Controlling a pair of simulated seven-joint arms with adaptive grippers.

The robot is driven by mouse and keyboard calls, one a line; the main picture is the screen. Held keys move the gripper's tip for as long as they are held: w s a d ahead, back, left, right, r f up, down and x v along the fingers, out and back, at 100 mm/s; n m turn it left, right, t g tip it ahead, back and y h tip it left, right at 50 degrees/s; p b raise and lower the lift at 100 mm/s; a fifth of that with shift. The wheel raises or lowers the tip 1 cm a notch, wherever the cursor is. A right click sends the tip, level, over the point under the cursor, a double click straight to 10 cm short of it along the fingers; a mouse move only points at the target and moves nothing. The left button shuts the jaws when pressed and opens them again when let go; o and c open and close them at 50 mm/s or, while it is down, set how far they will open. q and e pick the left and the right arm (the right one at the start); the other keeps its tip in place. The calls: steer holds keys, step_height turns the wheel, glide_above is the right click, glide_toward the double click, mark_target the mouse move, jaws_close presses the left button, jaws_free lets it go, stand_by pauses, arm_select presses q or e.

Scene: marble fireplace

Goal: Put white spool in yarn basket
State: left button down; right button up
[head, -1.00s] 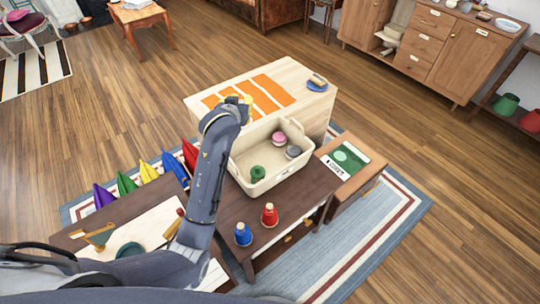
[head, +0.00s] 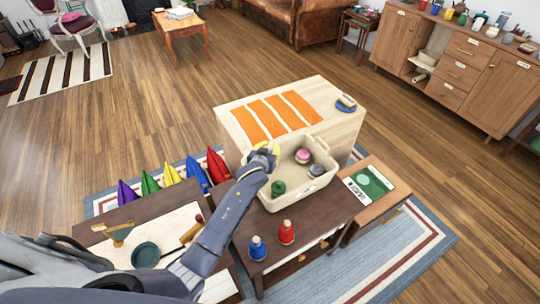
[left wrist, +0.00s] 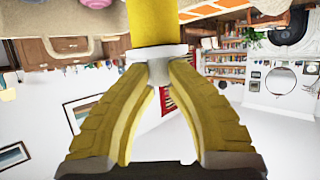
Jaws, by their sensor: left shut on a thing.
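The yarn basket (head: 292,198) is a cream bin on the dark table. It holds green (head: 278,188), pink (head: 303,156) and grey (head: 316,171) yarn pieces. My left gripper (head: 266,152), with yellow fingers, is at the basket's left rim in the head view; its height above the rim is unclear. In the left wrist view its fingers close on a white piece, taken as the white spool (left wrist: 158,60). A yellow block (left wrist: 150,22) shows beyond it; whether it belongs to the spool is unclear. Most of the spool is hidden. My right gripper is out of view.
A blue spool (head: 257,249) and a red spool (head: 287,233) stand on the table in front of the basket. A wooden chest (head: 330,118) with orange stripes stands behind. A green-and-white booklet (head: 368,184) lies to the right.

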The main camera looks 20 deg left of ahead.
arm_select(q)
steer(key=shift+f, duration=1.85)
steer(key=shift+f, duration=0.3)
steer(key=shift+s+f, duration=0.1)
steer(key=shift+f, duration=0.1)
steer(key=shift+f, duration=0.15)
steer(key=c, duration=1.4)
jaws_free()
steer(key=shift+s+f, duration=0.15)
steer(key=shift+f, duration=0.1)
steer(key=shift+o, duration=0.2)
steer(key=shift+r, duration=0.6)
steer(key=v, duration=1.2)
steer(key=shift+w+r, duration=0.2)
steer(key=shift+r, duration=0.15)
